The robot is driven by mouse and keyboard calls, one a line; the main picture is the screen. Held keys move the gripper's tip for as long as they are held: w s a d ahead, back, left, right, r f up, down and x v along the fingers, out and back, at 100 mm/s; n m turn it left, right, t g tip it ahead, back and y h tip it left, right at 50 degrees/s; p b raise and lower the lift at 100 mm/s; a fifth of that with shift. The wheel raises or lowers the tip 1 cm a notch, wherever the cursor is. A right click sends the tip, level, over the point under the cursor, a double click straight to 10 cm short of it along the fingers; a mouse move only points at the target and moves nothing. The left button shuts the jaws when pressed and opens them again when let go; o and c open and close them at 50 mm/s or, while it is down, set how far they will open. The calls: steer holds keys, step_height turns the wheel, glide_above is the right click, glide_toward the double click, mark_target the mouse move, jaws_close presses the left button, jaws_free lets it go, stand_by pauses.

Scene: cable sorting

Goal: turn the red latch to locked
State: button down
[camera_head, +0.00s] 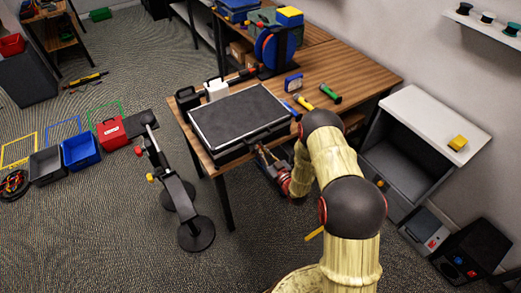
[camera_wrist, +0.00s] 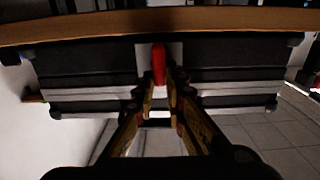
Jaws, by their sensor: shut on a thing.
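A black case (camera_head: 238,115) with silver edges lies flat and closed on the wooden table (camera_head: 357,73), near its front edge. In the wrist view its dark front side (camera_wrist: 85,68) runs across the picture. The red latch (camera_wrist: 158,62) sits at the middle of that side on a pale plate, its long side running up and down in the picture. My gripper (camera_wrist: 162,86) is shut on the red latch, one finger on each side. In the head view my gripper (camera_head: 265,158) is at the case's front side, and the latch cannot be made out there.
The wooden table edge (camera_wrist: 60,28) runs close along the case in the wrist view. A white-topped cabinet (camera_head: 425,113) is at right. A black stand (camera_head: 178,190) is on the floor at left.

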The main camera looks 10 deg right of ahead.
steer(key=shift+d+m, duration=0.1)
steer(key=shift+m, duration=0.2)
steer(key=shift+w+d+f+m+b, duration=0.2)
steer(key=shift+m+b, duration=0.7)
steer(key=shift+m, duration=2)
steer(key=shift+w+d+f+m+b, duration=0.1)
steer(key=shift+d+f+m+b, duration=0.6)
steer(key=shift+m, duration=2.2)
steer(key=shift+w+f+m+b, duration=0.1)
steer(key=shift+m+b, duration=1)
steer(key=shift+m, duration=1.8)
steer(key=shift+s, duration=0.1)
steer(key=c, duration=1.8)
jaws_free()
steer(key=shift+c, duration=0.2)
